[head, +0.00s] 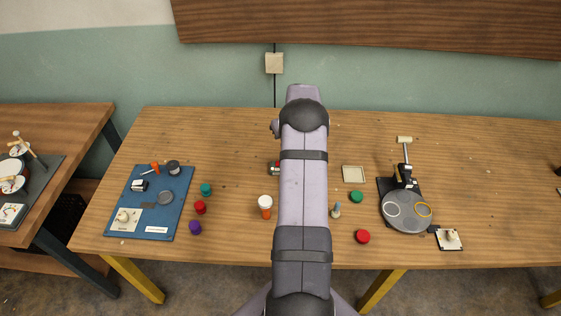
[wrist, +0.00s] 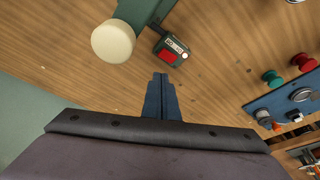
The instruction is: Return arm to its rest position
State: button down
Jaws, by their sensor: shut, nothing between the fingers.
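My arm stretches from the bottom centre across the table (head: 400,140) in the head view. My gripper is hidden behind the arm there. In the wrist view my gripper (wrist: 161,78) shows as dark blue fingers, closed together and empty, above the wooden table. A pale round-topped dark green object (wrist: 113,41), perhaps a goblet drum, stands near the fingertips, apart from them. A small green and red device (wrist: 171,49) lies just beyond the tips. It is partly hidden by my arm in the head view (head: 274,168).
A blue mat (head: 178,205) with small parts lies at left. Several red, green and purple pieces sit on the table. An orange, white-capped bottle (head: 265,205) stands left of my arm.

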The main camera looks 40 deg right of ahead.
jog(key=s+a+r+n+g+y, duration=0.1)
jog(key=a+r, duration=0.3)
jog(key=a, duration=0.8)
jog(key=s+a+r, duration=0.2)
jog(key=a+r, duration=0.2)
jog(key=a, duration=0.8)
jog(key=s+a+r+n+g, duration=0.1)
jog(key=s+a+n+g, duration=0.1)
jog(key=s+a, duration=1.4)
jog(key=s, duration=0.4)
jog(key=shift+s+a, duration=0.25)
jog(key=shift+a, duration=0.05)
jog(key=shift+w+r, duration=0.1)
